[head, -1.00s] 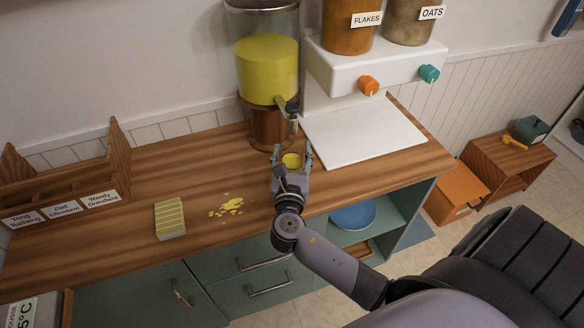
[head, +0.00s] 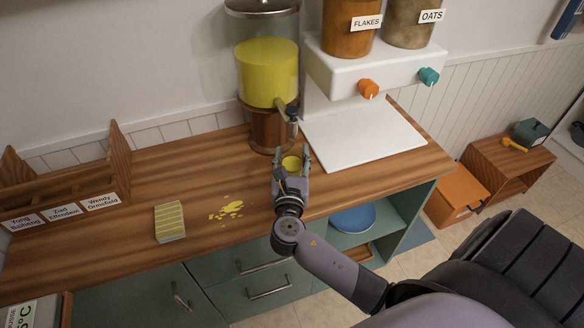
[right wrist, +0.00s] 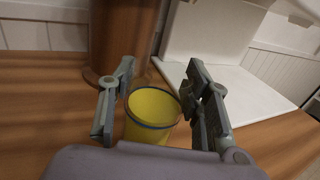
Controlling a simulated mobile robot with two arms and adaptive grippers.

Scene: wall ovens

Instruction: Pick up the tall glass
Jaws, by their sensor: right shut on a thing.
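The tall glass (head: 291,163) holds something yellow and stands in front of the drink dispenser (head: 267,73), a little short of its tap. My right gripper (head: 292,154) has its two fingers on either side of the glass and is shut on it. In the right wrist view the glass (right wrist: 152,115) shows upright with a dark rim, between the fingers (right wrist: 160,82). Its lower part is hidden by my gripper's palm. I cannot tell whether its base touches the counter. My left gripper is not in view.
A yellow spill (head: 228,210) and a yellow-striped stack (head: 169,221) lie left of my right gripper on the wooden counter (head: 110,235). A wooden rack (head: 122,155) with name labels stands farther left. A white cereal dispenser base (head: 365,135) stands to the right.

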